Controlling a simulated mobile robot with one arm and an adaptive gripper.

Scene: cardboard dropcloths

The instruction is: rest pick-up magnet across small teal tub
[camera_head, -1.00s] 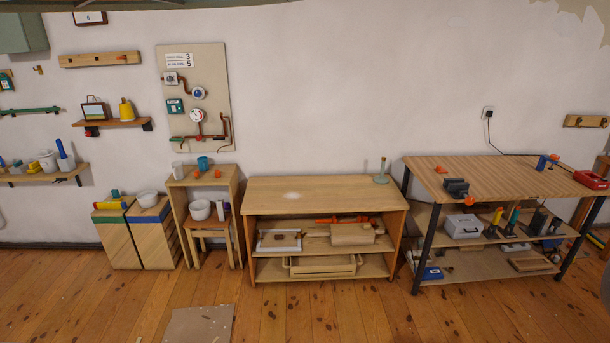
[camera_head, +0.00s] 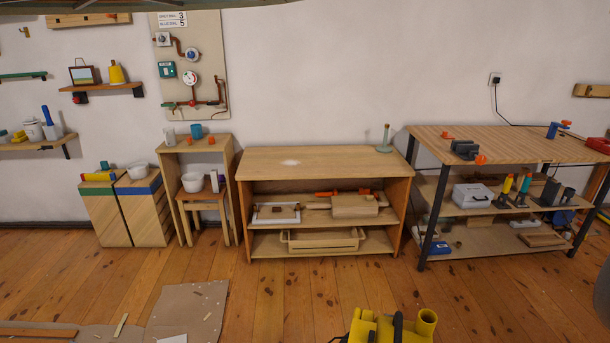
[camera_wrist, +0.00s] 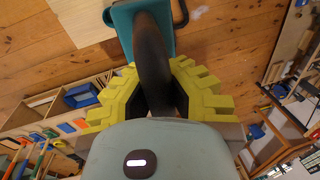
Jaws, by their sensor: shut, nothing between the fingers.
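My gripper (camera_wrist: 153,75) shows in the wrist view with yellow blocky fingers, shut and empty. It is not seen in the head view and is apart from the tub and the rod.
The low wooden cabinet (camera_head: 315,161) stands against the wall, with a workbench (camera_head: 515,146) to its right. A yellow machine (camera_head: 390,328) stands on the floor in front. Cardboard (camera_head: 190,305) lies at lower left. Floor before the cabinet is mostly clear.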

